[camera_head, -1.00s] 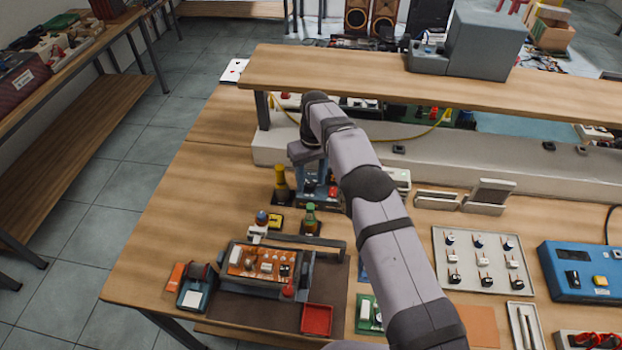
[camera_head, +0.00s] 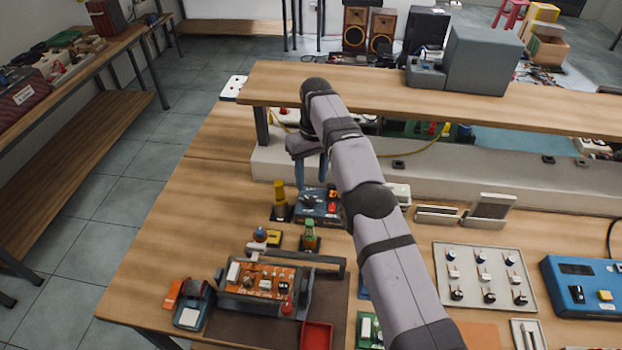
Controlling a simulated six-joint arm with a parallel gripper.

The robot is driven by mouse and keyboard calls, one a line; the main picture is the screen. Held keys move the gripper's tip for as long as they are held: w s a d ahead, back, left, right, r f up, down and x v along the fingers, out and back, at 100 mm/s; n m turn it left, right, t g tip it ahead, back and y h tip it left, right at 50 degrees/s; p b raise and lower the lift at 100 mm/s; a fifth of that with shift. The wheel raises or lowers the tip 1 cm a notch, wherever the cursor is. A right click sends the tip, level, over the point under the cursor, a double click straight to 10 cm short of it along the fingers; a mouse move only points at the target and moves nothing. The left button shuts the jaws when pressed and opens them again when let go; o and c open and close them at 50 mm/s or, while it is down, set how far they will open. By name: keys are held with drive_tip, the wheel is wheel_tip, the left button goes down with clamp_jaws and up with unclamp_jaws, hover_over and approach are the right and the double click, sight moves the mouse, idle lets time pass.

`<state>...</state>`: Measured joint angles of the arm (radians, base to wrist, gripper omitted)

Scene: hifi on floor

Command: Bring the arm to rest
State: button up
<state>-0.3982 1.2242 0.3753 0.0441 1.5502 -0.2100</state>
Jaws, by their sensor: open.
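My gripper (camera_head: 311,176) hangs at the end of my arm, which reaches from the lower right up toward the shelf. Its two blue fingers point down, apart, and nothing shows between them. It is above a dark blue box with a black knob and a red part (camera_head: 318,203) on the wooden workbench (camera_head: 205,215). Whether the fingertips touch the box I cannot tell. My arm hides part of the bench behind it.
A raised wooden shelf (camera_head: 420,100) with a grey machine (camera_head: 481,62) spans the back. A yellow-topped post (camera_head: 280,193) and a green bottle-like part (camera_head: 309,236) stand close to my gripper. An orange board in a holder (camera_head: 262,285) is in front. Bare bench lies left.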

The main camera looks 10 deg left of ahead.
idle(0.3)
drive_tip(key=shift+w+d+r, duration=0.1)
drive_tip(key=shift+d+r, duration=0.2)
drive_tip(key=shift+d, duration=0.15)
drive_tip(key=s+d+r+m, duration=0.4)
drive_tip(key=s+d, duration=0.6)
drive_tip(key=d, duration=0.5)
drive_tip(key=s+d+f+m, duration=0.1)
drive_tip(key=s+d, duration=0.1)
drive_tip(key=s, duration=0.5)
drive_tip(key=s+d+f+m, duration=0.1)
drive_tip(key=s+d+f, duration=0.1)
drive_tip(key=s, duration=0.6)
drive_tip(key=s+d+f+m, duration=0.1)
drive_tip(key=s+d, duration=0.3)
drive_tip(key=s, duration=0.3)
drive_tip(key=shift+s+f, duration=0.25)
drive_tip(key=shift+f, duration=0.1)
